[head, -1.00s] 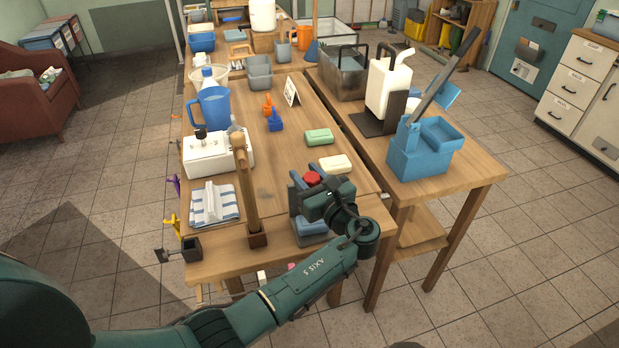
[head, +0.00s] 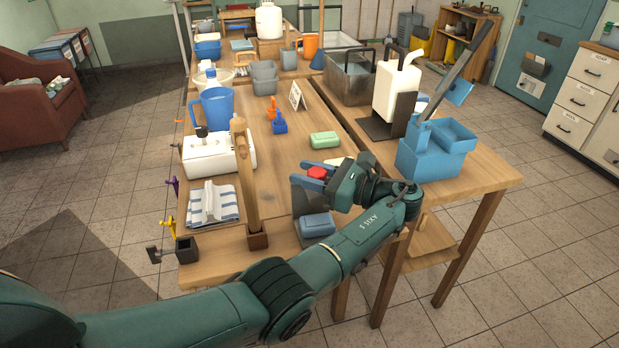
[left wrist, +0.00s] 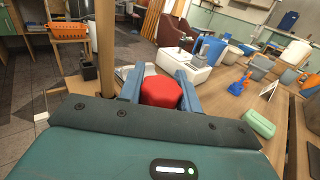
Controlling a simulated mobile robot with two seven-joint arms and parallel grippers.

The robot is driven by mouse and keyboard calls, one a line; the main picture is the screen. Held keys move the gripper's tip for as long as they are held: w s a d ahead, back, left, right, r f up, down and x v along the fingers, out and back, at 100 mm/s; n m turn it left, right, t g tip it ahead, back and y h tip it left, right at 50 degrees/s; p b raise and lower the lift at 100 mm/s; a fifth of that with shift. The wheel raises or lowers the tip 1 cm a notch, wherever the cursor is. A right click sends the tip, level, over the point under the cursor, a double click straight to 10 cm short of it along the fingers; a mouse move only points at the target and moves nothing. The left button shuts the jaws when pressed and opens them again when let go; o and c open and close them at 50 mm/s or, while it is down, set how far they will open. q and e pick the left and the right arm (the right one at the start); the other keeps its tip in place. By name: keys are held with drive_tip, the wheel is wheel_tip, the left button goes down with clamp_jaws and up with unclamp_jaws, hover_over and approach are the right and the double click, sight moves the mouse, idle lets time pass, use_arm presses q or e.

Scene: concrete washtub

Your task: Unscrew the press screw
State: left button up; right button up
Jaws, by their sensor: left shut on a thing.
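The press screw's red knob (head: 317,172) sits near the front right of the wooden table. My left gripper (head: 327,178) is shut on this knob, coming from its right side. In the left wrist view the red knob (left wrist: 161,92) stands between the two blue fingers, one on each side. Below the gripper is a grey press body with a light blue block (head: 317,225) at its front; the screw's shaft is hidden by my gripper. My right gripper is not in view.
A wooden post (head: 244,180) stands left of the press. A striped cloth (head: 213,204) and a white box (head: 212,153) lie further left. Green soap (head: 325,139) lies behind. A blue machine with a lever (head: 428,160) stands on the side table to the right.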

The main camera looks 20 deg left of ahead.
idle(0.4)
use_arm(q)
drive_tip(key=o, duration=1)
